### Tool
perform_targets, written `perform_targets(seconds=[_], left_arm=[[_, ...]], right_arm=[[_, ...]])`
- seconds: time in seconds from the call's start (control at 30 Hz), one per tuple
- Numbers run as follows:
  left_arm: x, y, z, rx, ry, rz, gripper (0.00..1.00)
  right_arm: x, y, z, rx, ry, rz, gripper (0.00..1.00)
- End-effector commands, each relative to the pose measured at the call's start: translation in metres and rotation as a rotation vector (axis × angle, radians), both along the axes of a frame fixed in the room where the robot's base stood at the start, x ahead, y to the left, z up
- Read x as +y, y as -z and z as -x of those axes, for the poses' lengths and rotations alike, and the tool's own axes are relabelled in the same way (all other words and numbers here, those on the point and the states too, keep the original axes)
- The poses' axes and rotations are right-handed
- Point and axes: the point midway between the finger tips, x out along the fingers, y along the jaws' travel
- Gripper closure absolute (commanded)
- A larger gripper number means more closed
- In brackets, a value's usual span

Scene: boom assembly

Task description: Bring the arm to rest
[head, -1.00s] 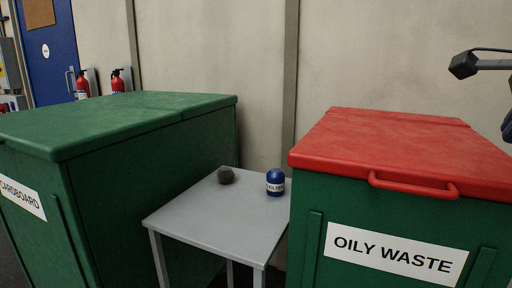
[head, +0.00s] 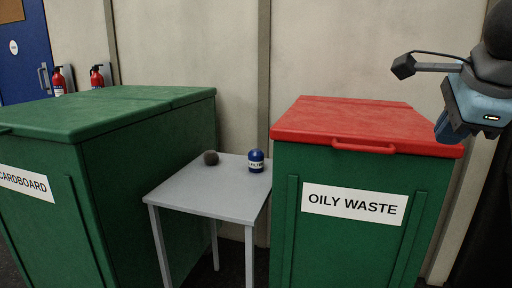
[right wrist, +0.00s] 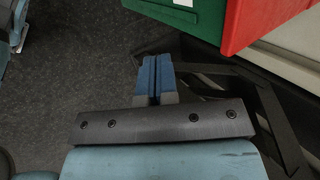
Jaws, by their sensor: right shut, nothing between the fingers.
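My right gripper (head: 452,130) hangs at the right edge of the head view, above and beside the right end of the red-lidded oily waste bin. In the right wrist view its two blue fingers (right wrist: 155,80) lie together, with nothing held between them. My left gripper is in neither view.
The oily waste bin (head: 330,245) has its red lid (head: 350,118) shut. A green cardboard bin (head: 150,195) stands left. Between them a grey table (head: 205,195) bears a dark round lump (head: 210,158) and a blue container (head: 256,161). Fire extinguishers (head: 97,76) stand behind. Floor (right wrist: 70,80) is clear.

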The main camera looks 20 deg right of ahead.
Motion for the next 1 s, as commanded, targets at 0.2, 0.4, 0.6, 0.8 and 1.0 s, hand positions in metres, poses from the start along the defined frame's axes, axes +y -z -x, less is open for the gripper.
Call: perform_targets(seconds=[0.2, 0.4, 0.6, 0.8, 1.0], left_arm=[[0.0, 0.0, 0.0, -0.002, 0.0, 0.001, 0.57], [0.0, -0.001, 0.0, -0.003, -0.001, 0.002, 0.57], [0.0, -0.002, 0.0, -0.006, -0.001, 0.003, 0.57], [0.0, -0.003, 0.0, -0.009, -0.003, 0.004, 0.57], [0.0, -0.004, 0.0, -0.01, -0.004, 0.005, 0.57]], right_arm=[[0.039, 0.067, -0.018, 0.127, -0.111, -0.367, 1.0], [0.097, 0.127, -0.021, 0.285, -0.164, -0.855, 1.0], [0.16, 0.163, -0.017, 0.477, -0.093, -1.45, 1.0], [0.201, 0.18, -0.02, 0.673, 0.143, -2.015, 1.0], [0.224, 0.205, -0.031, 0.886, 0.552, -2.498, 1.0]])
